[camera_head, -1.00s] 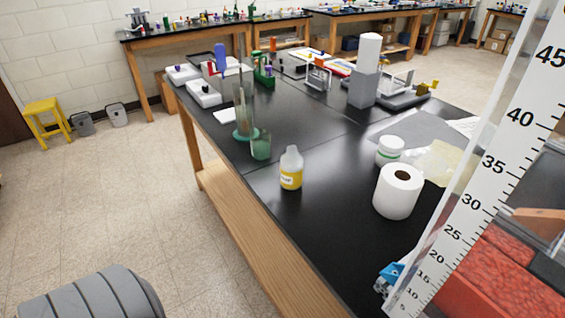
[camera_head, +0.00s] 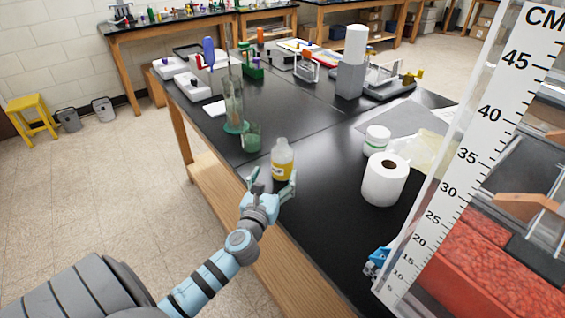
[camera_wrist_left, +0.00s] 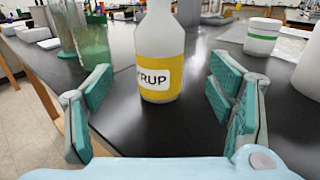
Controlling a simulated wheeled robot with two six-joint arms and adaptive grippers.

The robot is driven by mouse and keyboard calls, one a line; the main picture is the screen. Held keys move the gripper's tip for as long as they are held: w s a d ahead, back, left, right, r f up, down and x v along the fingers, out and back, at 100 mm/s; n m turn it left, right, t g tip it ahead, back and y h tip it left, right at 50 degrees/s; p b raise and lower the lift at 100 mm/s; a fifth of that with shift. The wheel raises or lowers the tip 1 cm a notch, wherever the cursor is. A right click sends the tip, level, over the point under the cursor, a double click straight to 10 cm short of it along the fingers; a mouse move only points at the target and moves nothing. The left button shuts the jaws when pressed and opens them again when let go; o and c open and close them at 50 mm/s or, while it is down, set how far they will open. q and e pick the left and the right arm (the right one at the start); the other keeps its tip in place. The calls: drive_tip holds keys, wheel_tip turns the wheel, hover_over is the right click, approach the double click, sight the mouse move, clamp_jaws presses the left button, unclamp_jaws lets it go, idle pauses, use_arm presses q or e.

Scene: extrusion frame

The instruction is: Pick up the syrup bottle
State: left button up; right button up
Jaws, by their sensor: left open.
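The syrup bottle (camera_head: 282,160) is white with a yellow band and stands upright on the black table near its front edge. In the left wrist view the bottle (camera_wrist_left: 160,50) stands ahead, its label reading "RUP". My left gripper (camera_head: 273,182) is open at the table edge, just in front of the bottle. In the left wrist view its two teal-padded fingers (camera_wrist_left: 165,105) are spread to either side, with the bottle between and slightly beyond them, and neither finger appears to touch it. My right gripper is not in view.
A green glass beaker (camera_head: 251,138) and a tall cylinder (camera_head: 233,100) stand left of the bottle. A paper roll (camera_head: 384,180) and a white jar (camera_head: 376,140) stand to the right.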

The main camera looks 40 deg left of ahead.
sight(282, 158)
use_arm(q)
drive_tip(key=x, duration=0.3)
drive_tip(key=b+x, duration=0.1)
drive_tip(key=x, duration=0.4)
drive_tip(key=shift+w+a+f, duration=0.15)
drive_tip(key=shift+w+f, duration=0.2)
drive_tip(key=shift+r, duration=0.1)
drive_tip(key=c, duration=1.4)
